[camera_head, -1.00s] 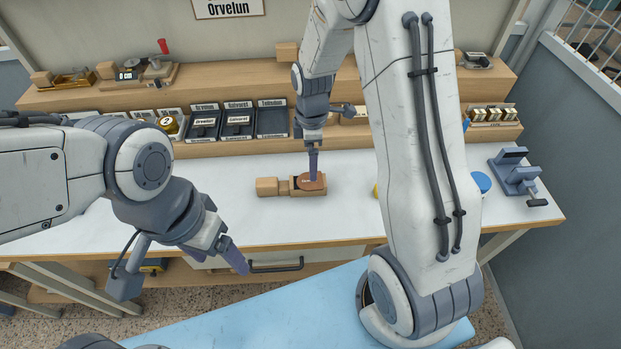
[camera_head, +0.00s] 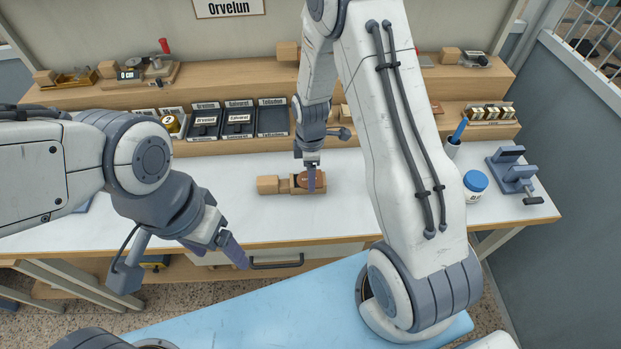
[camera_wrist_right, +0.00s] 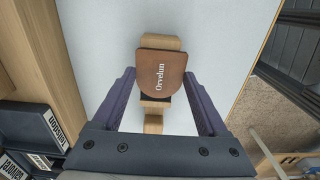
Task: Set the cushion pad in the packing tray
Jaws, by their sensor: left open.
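I cannot pick out a cushion pad for certain. Several dark labelled trays stand on the shelf step, among them the Orvelun tray (camera_head: 205,134) and an empty-looking one (camera_head: 272,122) at their right end; none is marked as the packing tray. A brown patch lettered Orvelun (camera_wrist_right: 160,72) lies on a wooden block fixture (camera_head: 269,185). My right gripper (camera_wrist_right: 159,75) is over it, fingers apart on either side of the patch, apparently not closed on it. My left gripper (camera_head: 238,250) is open and empty before the bench's front edge.
A white jar with a blue lid (camera_head: 475,185), a cup with a blue-handled tool (camera_head: 453,147) and a blue-grey clamp (camera_head: 515,175) stand at the right. A stepped wooden shelf (camera_head: 340,75) runs along the back. The white bench top left of the fixture is mostly clear.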

